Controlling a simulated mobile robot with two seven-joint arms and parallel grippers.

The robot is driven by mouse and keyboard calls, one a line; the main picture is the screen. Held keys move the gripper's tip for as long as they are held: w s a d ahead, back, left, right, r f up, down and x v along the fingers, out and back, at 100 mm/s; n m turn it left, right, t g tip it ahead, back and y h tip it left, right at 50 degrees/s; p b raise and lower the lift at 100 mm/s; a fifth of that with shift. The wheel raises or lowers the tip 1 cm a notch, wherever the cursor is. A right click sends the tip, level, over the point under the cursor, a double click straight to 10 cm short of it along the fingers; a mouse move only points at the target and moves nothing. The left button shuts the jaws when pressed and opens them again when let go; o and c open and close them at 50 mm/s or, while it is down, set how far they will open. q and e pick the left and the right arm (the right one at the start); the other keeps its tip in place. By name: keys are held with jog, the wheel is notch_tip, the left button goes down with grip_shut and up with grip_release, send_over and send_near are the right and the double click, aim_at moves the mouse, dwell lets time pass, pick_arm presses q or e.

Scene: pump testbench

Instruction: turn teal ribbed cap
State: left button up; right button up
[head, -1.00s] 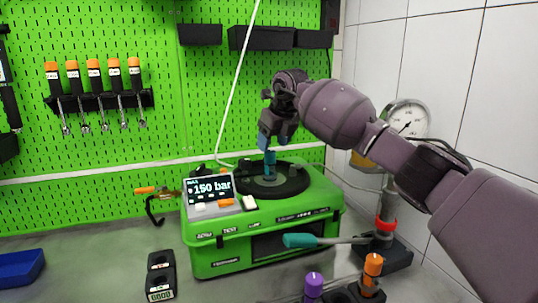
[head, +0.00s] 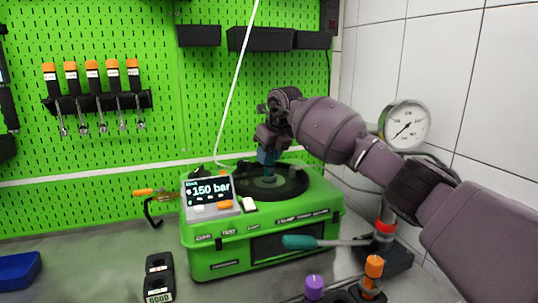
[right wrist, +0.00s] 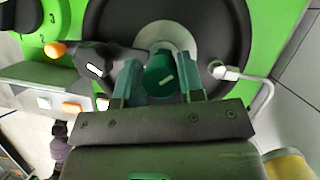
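In the head view the right gripper (head: 268,154) points down over the black round plate (head: 290,186) on top of the green pump testbench (head: 210,258). There the fingers hide most of the cap. My left gripper is not in view.
The screen (head: 208,190) on the testbench reads 150 bar. A teal-handled lever (head: 300,242) crosses its front. A pressure gauge (head: 405,126) stands at the right. Purple (head: 314,283) and orange (head: 374,266) knobs stand at the front. A hose (right wrist: 255,88) runs right of the fingers.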

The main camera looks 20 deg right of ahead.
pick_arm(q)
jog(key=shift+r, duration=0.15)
pick_arm(e)
jog(key=shift+c, duration=0.3)
jog(key=shift+r+m+h+p, duration=0.25)
jog(key=shift+m+h+p, duration=0.05)
jog(key=shift+m+p, duration=0.45)
jog(key=shift+r+m+h+p, duration=0.1)
jog(key=shift+m+h+p, duration=0.2)
jog(key=shift+m+p, duration=0.4)
jog(key=shift+m+h+p, duration=0.4)
jog(key=shift+m+p, duration=0.3)
jog(key=shift+m, duration=0.65)
jog(key=m+p, duration=0.1)
jog(key=m+h+p, duration=0.1)
jog(key=m, duration=0.1)
jog(key=shift+f+h, duration=0.2)
jog(key=shift+h, duration=0.1)
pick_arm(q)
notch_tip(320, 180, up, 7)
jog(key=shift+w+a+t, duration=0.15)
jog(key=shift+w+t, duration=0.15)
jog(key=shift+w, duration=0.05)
pick_arm(e)
jog(key=shift+f+m+g+h, duration=0.1)
jog(key=shift+m+g+h, duration=0.3)
jog(key=shift+m, duration=1.1)
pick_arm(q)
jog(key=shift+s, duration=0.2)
